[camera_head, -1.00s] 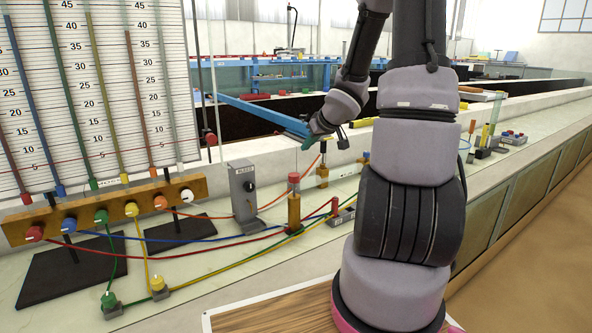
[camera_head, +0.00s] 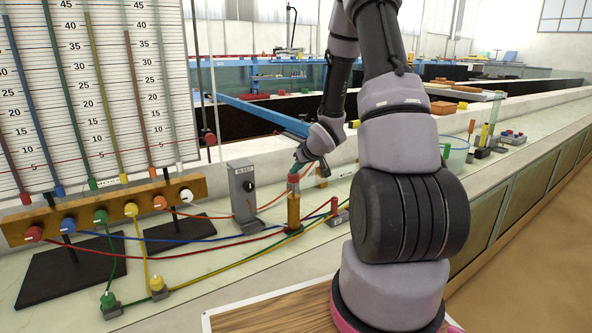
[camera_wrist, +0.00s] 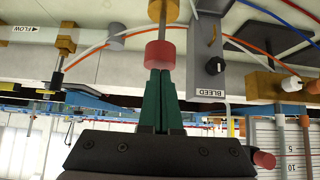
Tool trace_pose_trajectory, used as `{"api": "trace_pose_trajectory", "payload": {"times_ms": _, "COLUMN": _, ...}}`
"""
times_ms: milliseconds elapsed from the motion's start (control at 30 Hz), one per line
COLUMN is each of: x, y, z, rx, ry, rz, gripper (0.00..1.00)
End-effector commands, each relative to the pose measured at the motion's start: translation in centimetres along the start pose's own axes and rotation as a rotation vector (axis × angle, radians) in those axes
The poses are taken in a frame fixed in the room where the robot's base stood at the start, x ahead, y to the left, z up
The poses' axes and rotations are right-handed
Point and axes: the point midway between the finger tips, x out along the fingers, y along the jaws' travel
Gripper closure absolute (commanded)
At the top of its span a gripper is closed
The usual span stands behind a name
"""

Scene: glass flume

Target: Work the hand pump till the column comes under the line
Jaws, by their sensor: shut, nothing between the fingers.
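The hand pump (camera_head: 294,211) stands on the bench as a brass cylinder. Its red knob (camera_wrist: 166,54) tops a thin rod in the wrist view. My gripper (camera_head: 296,168) is directly above the pump, pointing down. In the wrist view my gripper (camera_wrist: 160,73) has its green fingers shut together, tips at the knob; I cannot tell if they touch. The gauge board (camera_head: 110,110) at left holds several coloured tubes, including blue (camera_head: 30,110) and green (camera_head: 66,110). A thin red line (camera_head: 100,156) slants across the board low down, below the tops of the coloured columns.
A grey box labelled BLEED (camera_head: 242,192) with a black knob stands left of the pump. Coloured hoses (camera_head: 200,262) run over the bench to the brown valve rail (camera_head: 15,229). A small block with a red peg (camera_head: 335,212) stands right of the pump.

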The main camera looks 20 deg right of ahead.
Motion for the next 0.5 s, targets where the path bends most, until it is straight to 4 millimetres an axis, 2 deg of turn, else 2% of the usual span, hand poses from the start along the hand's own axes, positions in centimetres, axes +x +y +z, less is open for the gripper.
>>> {"api": "trace_pose_trajectory", "payload": {"times_ms": 233, "x": 0.2, "y": 0.0, "z": 0.3, "rx": 0.001, "ry": -0.002, "rz": -0.001, "gripper": 1.0}}
{"api": "trace_pose_trajectory", "payload": {"times_ms": 500, "x": 3.1, "y": 0.0, "z": 3.2, "rx": 0.003, "ry": -0.004, "rz": -0.002, "gripper": 1.0}}
